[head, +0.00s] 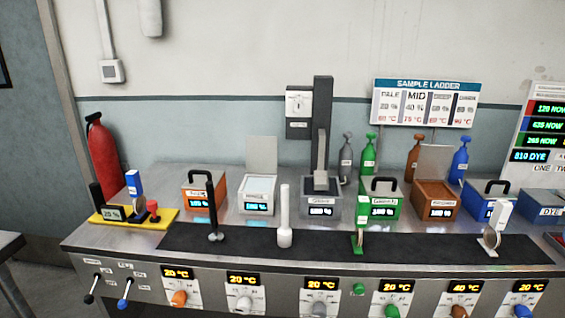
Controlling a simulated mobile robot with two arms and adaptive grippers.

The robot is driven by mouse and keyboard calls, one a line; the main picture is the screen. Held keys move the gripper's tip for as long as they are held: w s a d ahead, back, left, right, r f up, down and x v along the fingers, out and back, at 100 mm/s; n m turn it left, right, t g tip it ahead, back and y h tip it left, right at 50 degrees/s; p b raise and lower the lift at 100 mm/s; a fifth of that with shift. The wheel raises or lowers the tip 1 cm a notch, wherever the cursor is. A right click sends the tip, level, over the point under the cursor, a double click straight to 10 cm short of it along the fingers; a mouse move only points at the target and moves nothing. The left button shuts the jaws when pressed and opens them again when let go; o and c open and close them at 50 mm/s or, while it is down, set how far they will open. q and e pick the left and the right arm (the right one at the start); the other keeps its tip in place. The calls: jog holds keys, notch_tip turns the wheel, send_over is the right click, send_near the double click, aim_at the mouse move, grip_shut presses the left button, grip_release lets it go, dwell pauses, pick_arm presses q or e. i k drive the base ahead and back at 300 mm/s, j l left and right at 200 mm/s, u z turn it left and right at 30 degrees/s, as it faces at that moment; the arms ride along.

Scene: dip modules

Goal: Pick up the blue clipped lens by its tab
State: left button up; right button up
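The blue clipped lens (134,183) stands upright at the left end of the bench, on a yellow base (165,217). Its blue tab points up, and a pale round lens shows just below the tab. A small dark display reading 20 % is to its left and a red knob is to its right, both on the same base. Neither of my grippers is in the head view, and nothing touches the lens.
A dark mat (320,246) runs along the bench front. On it stand a black-handled tool (211,200), a white rod (285,225), a green-clipped lens (360,235) and a white-clipped lens (497,226). Several baths line up behind, including an orange one (205,193).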

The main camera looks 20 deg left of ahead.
aim_at(135, 186)
jog(key=j+u, duration=0.2)
jog(key=u, duration=1.45)
jog(key=i+j, duration=0.15)
jog(key=j, duration=0.2)
jog(key=i+j+u, duration=0.1)
jog(key=j, duration=0.2)
jog(key=i, duration=0.05)
